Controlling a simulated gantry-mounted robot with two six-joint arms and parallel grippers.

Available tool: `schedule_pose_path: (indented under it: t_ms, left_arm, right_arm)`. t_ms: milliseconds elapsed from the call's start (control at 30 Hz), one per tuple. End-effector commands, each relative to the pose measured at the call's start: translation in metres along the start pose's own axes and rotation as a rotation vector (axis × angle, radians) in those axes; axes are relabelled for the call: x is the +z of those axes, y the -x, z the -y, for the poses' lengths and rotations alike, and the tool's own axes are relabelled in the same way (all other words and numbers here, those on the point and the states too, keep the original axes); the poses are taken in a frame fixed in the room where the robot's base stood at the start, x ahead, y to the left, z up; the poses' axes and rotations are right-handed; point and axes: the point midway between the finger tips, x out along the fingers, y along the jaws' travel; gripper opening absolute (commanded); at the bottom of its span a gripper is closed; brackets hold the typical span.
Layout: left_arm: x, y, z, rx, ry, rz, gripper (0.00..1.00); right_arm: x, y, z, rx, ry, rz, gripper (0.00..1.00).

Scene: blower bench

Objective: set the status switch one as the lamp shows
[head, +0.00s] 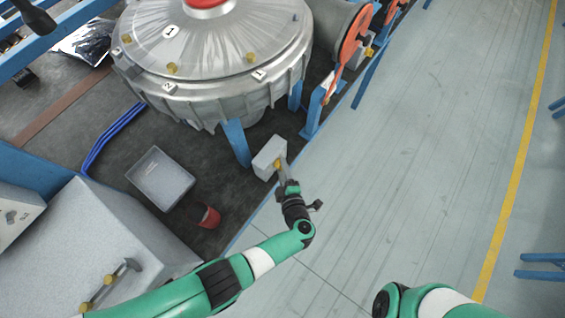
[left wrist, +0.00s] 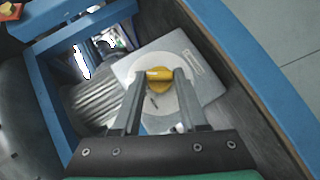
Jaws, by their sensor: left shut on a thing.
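The status switch is a pale box (head: 268,157) beside the blue leg of the blower, near the bench edge. Its yellow knob (left wrist: 159,78) sits on a round pale dial with a small dark mark and a label plate. My left gripper (head: 281,170) reaches the box from the front, and in the left wrist view its two fingers (left wrist: 160,84) are closed on the knob's sides. The fingers hide part of the dial. I cannot pick out the lamp for certain. My right arm shows at the bottom of the head view, but its gripper is out of frame.
The large silver blower (head: 215,60) with numbered tags stands behind the switch. A grey bin (head: 160,178) and a small red cylinder (head: 207,217) are to its left on the dark bench. A grey cabinet (head: 95,235) fills the lower left.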

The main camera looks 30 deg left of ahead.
Motion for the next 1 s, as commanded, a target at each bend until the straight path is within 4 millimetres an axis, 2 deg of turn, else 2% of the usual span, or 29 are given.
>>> schedule_pose_path:
  t_ms: [33, 67, 400, 900, 933, 1000]
  left_arm:
    - [-0.0009, 0.0018, -0.0092, -0.016, -0.017, -0.005, 0.00]
    - [-0.0006, 0.0016, -0.0096, -0.029, -0.029, -0.006, 0.00]
    - [0.0009, 0.0002, -0.0083, -0.124, -0.127, -0.014, 0.00]
    - [0.0013, -0.0003, -0.0071, -0.137, -0.140, -0.015, 0.00]
    - [0.0014, -0.0003, -0.0071, -0.137, -0.140, -0.015, 0.48]
    - [0.0013, -0.0003, -0.0067, -0.138, -0.140, -0.015, 0.60]
  right_arm:
    - [-0.0060, -0.0065, 0.0000, 0.000, 0.000, 0.000, 0.70]
    - [-0.0071, -0.0078, 0.0000, 0.000, 0.000, 0.000, 0.70]
    - [-0.0138, -0.0150, -0.0001, 0.000, 0.000, 0.000, 0.70]
    - [-0.0142, -0.0154, -0.0001, 0.000, 0.000, 0.000, 0.70]
    - [-0.0142, -0.0154, -0.0001, 0.000, 0.000, 0.000, 0.70]
    - [-0.0142, -0.0154, -0.0001, 0.000, 0.000, 0.000, 0.70]
